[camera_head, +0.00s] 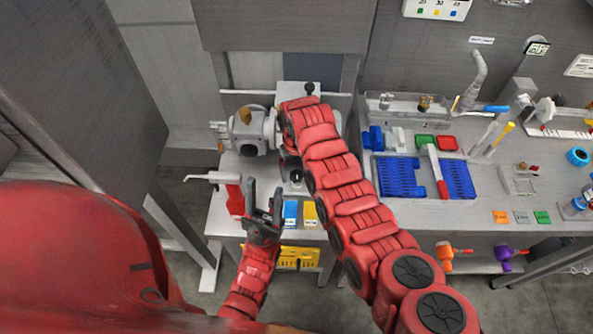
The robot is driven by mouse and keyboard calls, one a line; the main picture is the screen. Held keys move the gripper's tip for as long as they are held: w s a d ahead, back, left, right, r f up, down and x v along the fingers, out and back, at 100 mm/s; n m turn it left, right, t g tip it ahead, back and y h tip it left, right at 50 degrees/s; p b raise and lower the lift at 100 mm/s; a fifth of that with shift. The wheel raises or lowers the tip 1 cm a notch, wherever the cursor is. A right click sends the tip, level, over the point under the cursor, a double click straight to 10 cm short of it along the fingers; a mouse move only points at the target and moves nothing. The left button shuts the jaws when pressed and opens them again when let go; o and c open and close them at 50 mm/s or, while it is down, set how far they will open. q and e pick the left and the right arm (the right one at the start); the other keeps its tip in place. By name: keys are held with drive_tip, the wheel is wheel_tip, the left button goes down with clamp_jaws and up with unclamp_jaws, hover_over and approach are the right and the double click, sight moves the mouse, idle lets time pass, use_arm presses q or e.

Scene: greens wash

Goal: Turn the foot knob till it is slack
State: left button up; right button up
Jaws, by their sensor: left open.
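I cannot pick out the foot knob for certain; it may be hidden behind my right arm. A grey-white machine (250,131) stands on the left bench, with a brown part on top. A small black ball knob (310,88) shows behind my right arm's end. A dark round part (296,175) shows low beside that arm. My left gripper (263,200) is open, its dark fingers pointing up, over the bench front near a red-and-white tool with a spout (233,190).
Blue (290,212) and yellow (310,213) blocks lie right of my left gripper. A yellow bin (298,257) sits below the bench front. The right bench holds blue trays (400,178), a clear bin and tools. A grey cabinet stands left.

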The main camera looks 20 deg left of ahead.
drive_tip(key=shift+r+b, duration=0.3)
drive_tip(key=shift+r, duration=0.3)
wheel_tip(320, 180, up, 3)
drive_tip(key=shift+w+a+r+b, duration=0.1)
drive_tip(key=shift+w+b, duration=0.05)
drive_tip(key=shift+b, duration=0.5)
wheel_tip(320, 180, up, 7)
drive_tip(key=p, duration=0.2)
wheel_tip(320, 180, up, 6)
drive_tip(key=b, duration=0.1)
hover_over(296, 172)
drive_tip(key=shift+s, duration=0.25)
drive_tip(key=shift+r, duration=0.1)
